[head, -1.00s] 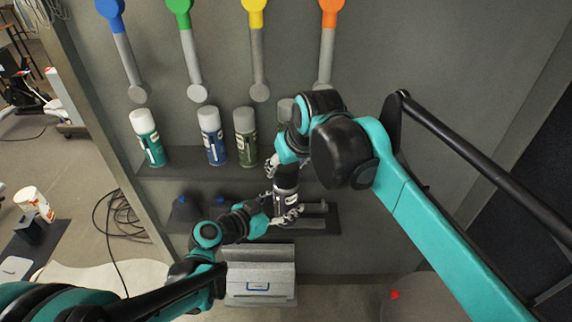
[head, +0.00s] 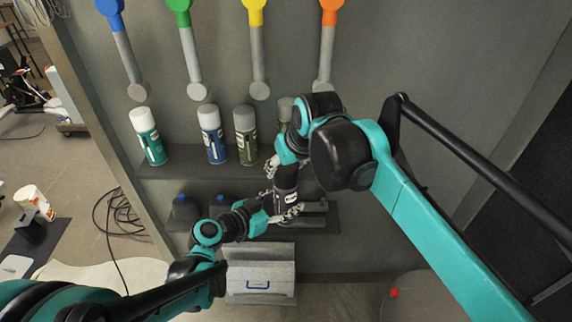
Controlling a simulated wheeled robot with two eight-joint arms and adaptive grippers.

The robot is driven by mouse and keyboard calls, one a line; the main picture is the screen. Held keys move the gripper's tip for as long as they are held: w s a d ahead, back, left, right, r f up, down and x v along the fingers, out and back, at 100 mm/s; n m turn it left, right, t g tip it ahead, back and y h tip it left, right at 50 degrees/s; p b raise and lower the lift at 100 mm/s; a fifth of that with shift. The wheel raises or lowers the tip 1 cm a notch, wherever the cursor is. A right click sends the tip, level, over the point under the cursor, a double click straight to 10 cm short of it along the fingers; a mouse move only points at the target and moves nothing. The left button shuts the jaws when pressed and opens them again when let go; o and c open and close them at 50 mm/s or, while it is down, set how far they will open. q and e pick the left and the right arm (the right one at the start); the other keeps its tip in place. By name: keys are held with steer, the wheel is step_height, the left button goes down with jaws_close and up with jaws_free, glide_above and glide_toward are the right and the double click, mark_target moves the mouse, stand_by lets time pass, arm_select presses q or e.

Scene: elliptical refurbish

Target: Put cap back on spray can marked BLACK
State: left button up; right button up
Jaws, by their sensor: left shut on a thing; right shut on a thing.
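A dark spray can (head: 286,178) with a pale label near its lower end is held in front of the shelves. Whether it reads BLACK is too small to tell. My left gripper (head: 286,213) is shut on the can's lower part. My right gripper (head: 272,166) is above it, beside the can's upper end, and mostly hidden by my own arm. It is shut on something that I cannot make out. The cap is not clearly visible, and the can's top is hidden.
On the upper shelf stand a teal can (head: 148,137), a blue can (head: 212,136) and a green can (head: 246,136), with a grey-capped can (head: 285,107) partly hidden behind my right arm. Dark blue-topped bottles (head: 185,208) stand on the lower shelf. A grey box (head: 260,270) is below.

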steer(key=shift+f, duration=0.25)
steer(key=o, duration=1.3)
steer(key=shift+r, duration=0.1)
steer(key=v, duration=0.7)
stand_by(0.5)
stand_by(0.3)
